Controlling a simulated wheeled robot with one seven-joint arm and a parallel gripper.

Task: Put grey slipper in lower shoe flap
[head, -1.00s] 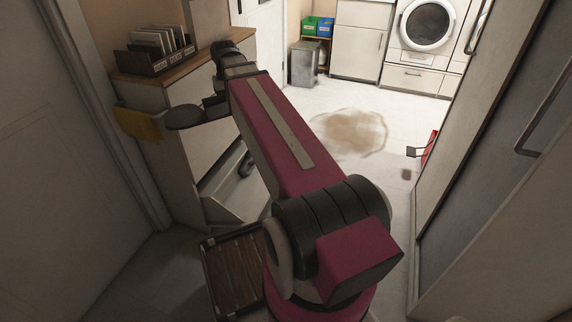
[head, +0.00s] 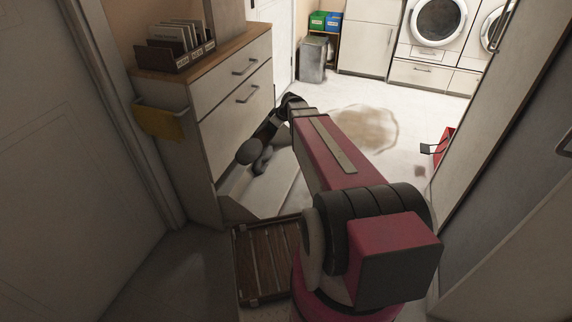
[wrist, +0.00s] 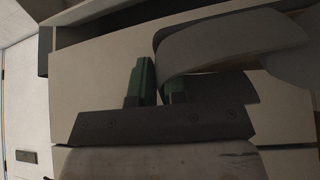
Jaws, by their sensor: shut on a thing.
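The grey slipper (wrist: 235,42) fills the upper right of the wrist view, its curved edge between the two green fingers of my gripper (wrist: 158,84). My gripper is shut on it. In the head view the slipper (head: 248,152) shows as a dark rounded shape beyond the end of my arm, and my gripper (head: 267,130) is small and dark there. The lower shoe flap (head: 235,190) of the light cabinet is tilted open below. The slipper appears above or in front of it; I cannot tell whether they touch. Another dark shape (head: 263,160) shows behind the slipper, partly hidden.
The shoe cabinet (head: 235,110) has upper fronts with handles and a file rack (head: 180,55) on top. A yellow cloth (head: 160,122) hangs at its side. A slatted wooden piece (head: 262,262) lies near my base. Tall doors (head: 520,150) bound the right; floor beyond is open.

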